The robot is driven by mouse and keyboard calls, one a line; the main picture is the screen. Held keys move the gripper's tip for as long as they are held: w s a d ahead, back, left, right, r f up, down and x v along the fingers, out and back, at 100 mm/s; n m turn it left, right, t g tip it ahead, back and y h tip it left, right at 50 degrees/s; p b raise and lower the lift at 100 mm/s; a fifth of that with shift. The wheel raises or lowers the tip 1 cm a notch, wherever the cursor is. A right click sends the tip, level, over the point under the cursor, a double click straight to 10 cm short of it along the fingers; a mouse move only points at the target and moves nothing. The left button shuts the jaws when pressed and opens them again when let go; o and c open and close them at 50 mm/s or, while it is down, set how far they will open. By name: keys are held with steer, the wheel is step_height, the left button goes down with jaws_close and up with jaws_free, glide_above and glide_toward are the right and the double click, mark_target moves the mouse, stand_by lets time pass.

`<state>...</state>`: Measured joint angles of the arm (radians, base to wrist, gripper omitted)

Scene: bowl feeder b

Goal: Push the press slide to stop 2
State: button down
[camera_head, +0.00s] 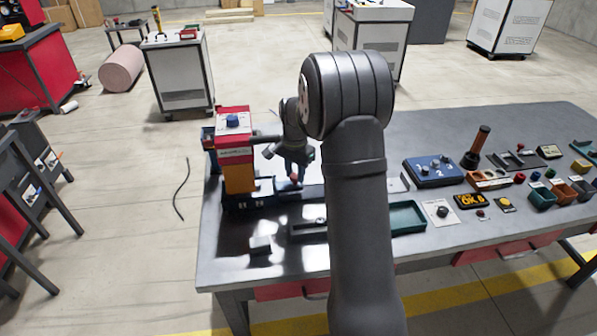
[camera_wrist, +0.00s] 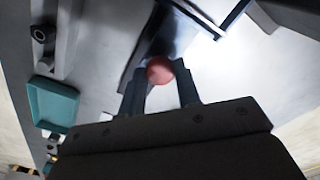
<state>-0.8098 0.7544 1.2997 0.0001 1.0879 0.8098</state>
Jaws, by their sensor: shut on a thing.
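The press (camera_head: 236,150) stands at the left end of the table, with a red head, an orange column and a dark blue base. The press slide is a dark low piece running right from the base, with a red knob (camera_head: 294,178) on it. My gripper (camera_head: 295,165) is at this knob, pointing down. In the wrist view the red knob (camera_wrist: 160,70) sits between the two fingers, and the gripper (camera_wrist: 160,85) is shut on it. The stop marks on the slide cannot be made out; my arm hides part of the table to the right.
A small grey block (camera_head: 261,245) and a grey slotted bar (camera_head: 308,228) lie in front of the press. A green tray (camera_head: 407,217) is right of my arm. A blue numbered box (camera_head: 433,171) and several small parts fill the right side.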

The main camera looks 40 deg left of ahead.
steer(key=c, duration=1.1)
jaws_free()
steer(key=shift+o, duration=0.2)
